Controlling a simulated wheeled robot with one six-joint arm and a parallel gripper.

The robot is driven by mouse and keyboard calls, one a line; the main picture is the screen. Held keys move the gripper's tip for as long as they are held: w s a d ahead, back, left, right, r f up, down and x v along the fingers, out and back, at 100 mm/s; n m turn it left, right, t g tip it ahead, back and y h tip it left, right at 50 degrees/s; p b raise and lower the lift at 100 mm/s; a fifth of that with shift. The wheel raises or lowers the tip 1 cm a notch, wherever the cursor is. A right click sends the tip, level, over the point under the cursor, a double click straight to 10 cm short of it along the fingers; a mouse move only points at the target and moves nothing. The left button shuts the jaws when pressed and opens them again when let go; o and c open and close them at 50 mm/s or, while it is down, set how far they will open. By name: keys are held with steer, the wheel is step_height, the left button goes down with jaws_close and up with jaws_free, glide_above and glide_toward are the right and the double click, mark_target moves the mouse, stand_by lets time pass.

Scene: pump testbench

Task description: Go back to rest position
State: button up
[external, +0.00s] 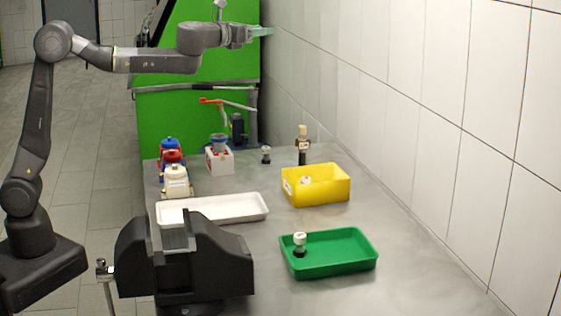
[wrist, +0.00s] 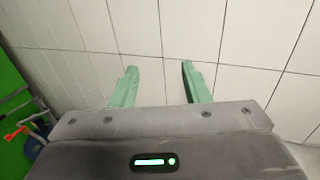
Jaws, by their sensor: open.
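My gripper (external: 262,32) is at the end of my outstretched arm, high above the back of the bench, pointing right toward the tiled wall. My arm reaches in from the left, bent at the elbow, well above everything on the bench.
On the metal bench (external: 260,290) stand a green tray (external: 330,270) holding a small part, a yellow bin (external: 325,191), a white tray (external: 235,208) and a black vise-like block (external: 225,265). Coloured containers (external: 172,160) stand left. A green machine (external: 185,95) is behind; tiled wall right.

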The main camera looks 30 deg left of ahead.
steer(key=s+a+r+m+g+h, duration=0.1)
steer(key=s+r, duration=0.2)
steer(key=s, duration=0.2)
steer(key=shift+s+a+r+h, duration=0.2)
steer(key=shift+s+a+h, duration=0.05)
steer(key=shift+s+h, duration=0.15)
stand_by(0.9)
